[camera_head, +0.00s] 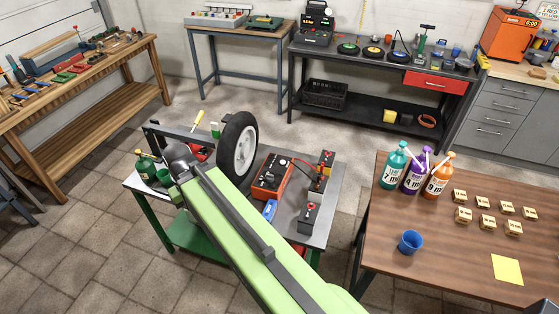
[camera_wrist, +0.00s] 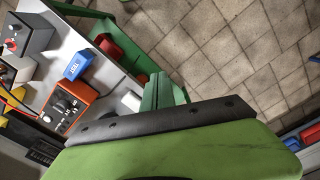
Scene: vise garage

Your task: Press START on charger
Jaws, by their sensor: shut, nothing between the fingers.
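The charger (camera_head: 272,176) is an orange-red box with a dark face, on the small grey-topped table in front of the tyre. It also shows in the wrist view (camera_wrist: 66,106), at the left, with a dial and small controls on its face. The START button cannot be made out in either view. My green arm crosses the table's front left in the head view, and a large green arm part fills the bottom of the wrist view.
A tyre (camera_head: 238,145) stands behind the charger. A blue block (camera_head: 270,209), also in the wrist view (camera_wrist: 78,66), lies close to it. A brown table (camera_head: 460,255) with bottles is farther right; tiled floor lies between.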

